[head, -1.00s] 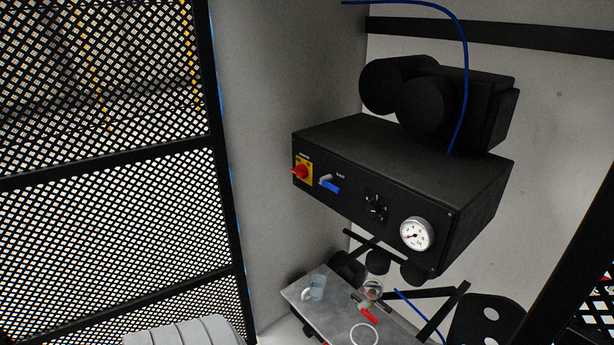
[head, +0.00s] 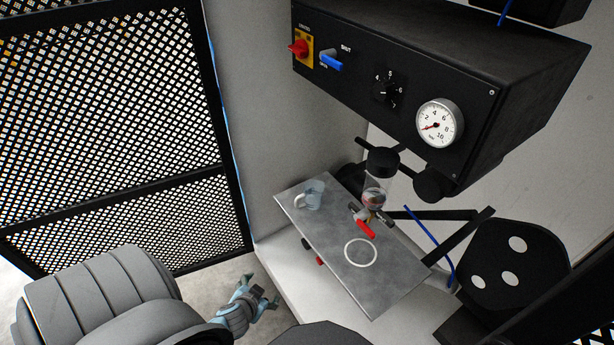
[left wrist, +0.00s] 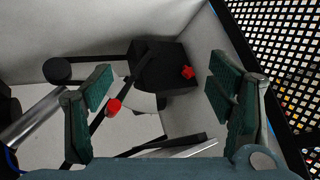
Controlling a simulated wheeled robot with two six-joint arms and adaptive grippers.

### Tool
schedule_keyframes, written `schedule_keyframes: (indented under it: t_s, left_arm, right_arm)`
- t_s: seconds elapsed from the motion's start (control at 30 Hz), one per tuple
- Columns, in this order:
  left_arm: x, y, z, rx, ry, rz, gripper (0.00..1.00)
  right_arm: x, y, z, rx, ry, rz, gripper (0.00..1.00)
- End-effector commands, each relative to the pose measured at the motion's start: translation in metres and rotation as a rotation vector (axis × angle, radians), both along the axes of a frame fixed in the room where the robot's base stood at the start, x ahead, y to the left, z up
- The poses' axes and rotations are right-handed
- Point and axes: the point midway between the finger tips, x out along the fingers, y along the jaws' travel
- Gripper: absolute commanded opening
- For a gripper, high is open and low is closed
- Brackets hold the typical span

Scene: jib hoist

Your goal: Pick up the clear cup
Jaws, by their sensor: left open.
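The clear cup (head: 312,194), bluish with a pale handle on its left side, stands on the grey metal plate (head: 334,222) near its far left corner. My left gripper (head: 262,293) is low in the head view, left of and below the plate, apart from the cup. In the left wrist view my left gripper (left wrist: 163,90) has its two green-padded fingers wide apart with nothing between them. I cannot make out the cup in that view. My right gripper does not show.
A glass bowl with a red-handled valve (head: 366,228) stands right of the cup, and a white ring (head: 361,252) marks the plate. A black control box (head: 430,75) with a gauge (head: 437,122) overhangs behind. A mesh fence (head: 110,130) is at left.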

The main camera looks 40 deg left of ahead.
Motion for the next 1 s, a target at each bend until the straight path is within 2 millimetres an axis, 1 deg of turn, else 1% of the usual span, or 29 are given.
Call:
schedule_keyframes:
  t_s: [0.03,0.07,0.1,0.17,0.2,0.3,0.4,0.47,0.5,0.57,0.6,0.7,0.8,0.93,1.0]
  left_arm:
    - [0.036,0.011,-0.02,0.036,-0.135,0.005,0.75]
    - [0.057,0.016,-0.005,0.052,-0.225,0.011,0.75]
    - [0.08,0.019,0.015,0.067,-0.345,0.018,0.75]
    - [0.104,0.017,0.049,0.075,-0.513,0.019,0.75]
    - [0.114,0.013,0.071,0.072,-0.609,0.017,0.75]
    - [0.125,0.002,0.115,0.051,-0.783,0.008,0.75]
    - [0.13,-0.004,0.141,0.035,-0.876,0.0,0.75]
    - [0.137,-0.003,0.15,0.03,-0.9,-0.001,0.75]
    - [0.145,-0.001,0.154,0.029,-0.904,-0.002,0.75]
    - [0.16,0.004,0.156,0.029,-0.904,0.0,0.75]
    - [0.172,0.007,0.156,0.028,-0.904,-0.001,0.75]
    - [0.197,0.016,0.156,0.027,-0.902,-0.001,0.75]
    - [0.212,0.021,0.155,0.028,-0.9,-0.002,0.75]
    - [0.226,0.024,0.154,0.025,-0.899,-0.002,0.75]
    - [0.239,0.025,0.153,0.025,-0.9,0.0,0.75]
  right_arm:
    - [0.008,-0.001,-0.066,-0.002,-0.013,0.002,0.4]
    - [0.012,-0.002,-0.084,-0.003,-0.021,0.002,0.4]
    - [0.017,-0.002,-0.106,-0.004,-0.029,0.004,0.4]
    - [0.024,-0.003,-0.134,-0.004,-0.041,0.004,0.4]
    - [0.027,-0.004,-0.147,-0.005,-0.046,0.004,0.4]
    - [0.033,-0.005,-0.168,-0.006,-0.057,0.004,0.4]
    - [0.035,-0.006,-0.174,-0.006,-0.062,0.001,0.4]
    - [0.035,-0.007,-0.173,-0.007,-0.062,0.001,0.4]
    - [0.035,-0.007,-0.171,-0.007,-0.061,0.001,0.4]
    - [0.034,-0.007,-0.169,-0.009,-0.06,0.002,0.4]
    - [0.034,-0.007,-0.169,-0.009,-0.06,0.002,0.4]
    - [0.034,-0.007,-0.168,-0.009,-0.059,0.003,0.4]
    - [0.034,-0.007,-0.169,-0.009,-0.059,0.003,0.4]
    - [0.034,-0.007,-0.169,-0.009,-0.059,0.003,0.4]
    - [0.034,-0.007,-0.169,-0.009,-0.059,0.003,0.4]
